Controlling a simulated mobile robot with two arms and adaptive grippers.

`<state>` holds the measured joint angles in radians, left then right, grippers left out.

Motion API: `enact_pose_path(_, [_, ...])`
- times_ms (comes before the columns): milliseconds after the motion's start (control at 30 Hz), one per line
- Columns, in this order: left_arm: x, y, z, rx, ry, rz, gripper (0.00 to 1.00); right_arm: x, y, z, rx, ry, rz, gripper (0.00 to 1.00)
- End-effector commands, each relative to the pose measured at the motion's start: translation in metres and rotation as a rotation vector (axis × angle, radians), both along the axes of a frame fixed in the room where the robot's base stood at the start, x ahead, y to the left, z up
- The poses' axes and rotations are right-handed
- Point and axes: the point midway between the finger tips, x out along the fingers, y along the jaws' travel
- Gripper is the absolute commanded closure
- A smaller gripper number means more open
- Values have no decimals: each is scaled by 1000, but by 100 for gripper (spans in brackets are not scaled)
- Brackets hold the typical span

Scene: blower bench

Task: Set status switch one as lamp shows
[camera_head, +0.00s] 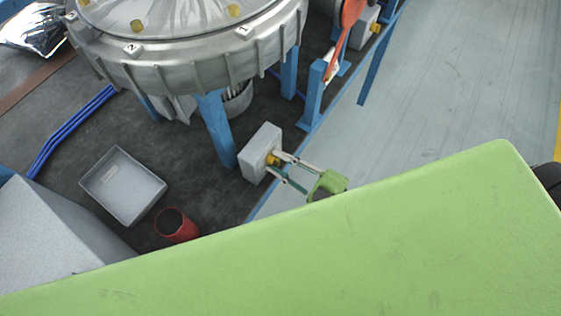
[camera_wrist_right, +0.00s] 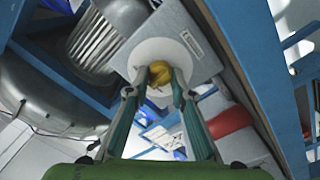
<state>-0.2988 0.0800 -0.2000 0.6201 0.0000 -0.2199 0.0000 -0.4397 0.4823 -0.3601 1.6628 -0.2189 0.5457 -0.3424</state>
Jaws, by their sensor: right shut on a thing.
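A grey switch box (camera_head: 259,152) with a yellow knob (camera_head: 272,160) stands at the bench's right edge in the head view. In the right wrist view the yellow knob (camera_wrist_right: 160,72) sits on a white round plate on the grey box face (camera_wrist_right: 178,35), beside a small printed label. My right gripper (camera_head: 275,166) is shut on the knob, one finger on each side; its fingers (camera_wrist_right: 159,84) hide part of the knob. The knob's exact setting is hard to read. I cannot make out a lit lamp. My left gripper is not in view.
A silver blower housing (camera_head: 185,50) on blue legs (camera_head: 217,130) stands behind the box. A second grey box (camera_head: 363,22) with a yellow knob is at the top. My green arm covers the lower right.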

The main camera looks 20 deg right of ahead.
Motion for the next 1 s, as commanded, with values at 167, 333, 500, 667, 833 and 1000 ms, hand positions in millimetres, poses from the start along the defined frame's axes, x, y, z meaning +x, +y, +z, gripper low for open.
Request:
enact_pose_path(167, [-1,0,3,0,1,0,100,0,0,1,40,32,1,99])
enact_pose_path(333, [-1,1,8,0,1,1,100,0,-1,1,119,96,0,99])
enact_pose_path(500, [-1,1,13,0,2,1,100,1,-1,1,229,182,0,99])
enact_pose_path(667, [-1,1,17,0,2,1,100,0,-1,1,339,267,1,99])
enact_pose_path(833, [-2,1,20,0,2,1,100,1,-1,1,444,350,0,99])
enact_pose_path(1000, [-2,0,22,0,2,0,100,1,-1,0,528,417,0,99])
